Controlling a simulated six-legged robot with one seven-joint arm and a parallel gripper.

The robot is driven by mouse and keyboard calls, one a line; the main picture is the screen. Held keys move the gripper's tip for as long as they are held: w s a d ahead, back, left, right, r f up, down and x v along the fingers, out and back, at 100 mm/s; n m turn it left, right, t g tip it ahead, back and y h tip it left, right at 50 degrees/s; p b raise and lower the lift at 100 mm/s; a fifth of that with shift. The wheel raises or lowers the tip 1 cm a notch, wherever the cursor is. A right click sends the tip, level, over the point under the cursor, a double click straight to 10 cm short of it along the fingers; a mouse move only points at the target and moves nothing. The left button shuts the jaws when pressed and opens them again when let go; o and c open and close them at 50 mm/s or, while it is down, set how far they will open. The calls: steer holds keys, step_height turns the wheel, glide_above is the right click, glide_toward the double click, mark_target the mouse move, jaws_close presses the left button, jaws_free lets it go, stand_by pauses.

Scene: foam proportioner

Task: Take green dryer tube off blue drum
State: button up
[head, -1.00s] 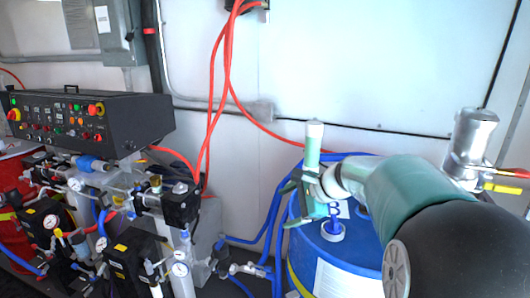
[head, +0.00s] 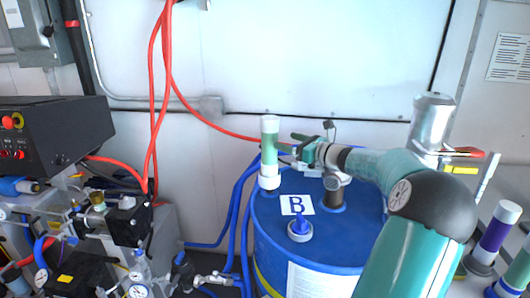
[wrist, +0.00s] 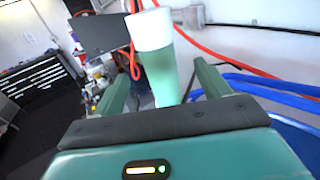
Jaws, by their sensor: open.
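The green dryer tube (head: 269,150), with a white cap and a white lower end, stands upright at the left rear of the blue drum's (head: 330,240) top. My gripper (head: 291,146) is open and empty just right of the tube, pointing toward it, with a small gap showing. In the wrist view the tube (wrist: 160,65) rises beyond my gripper (wrist: 163,85), in line with the space between the two fingers. Its lower part is hidden there by my gripper's body.
A "B" label (head: 298,205), a blue-capped fitting (head: 300,229) and a metal fitting (head: 334,190) are on the drum top. Blue hoses (head: 241,215) run along its left side. A purple-banded tube (head: 495,232) stands at far right. The pump machine (head: 110,220) is left.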

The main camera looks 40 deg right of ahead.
mark_target(265, 134)
steer(key=w, duration=0.3)
steer(key=w+a, duration=0.1)
steer(key=w, duration=0.6)
steer(key=shift+a, duration=0.2)
steer(key=shift+c, duration=0.3)
jaws_close()
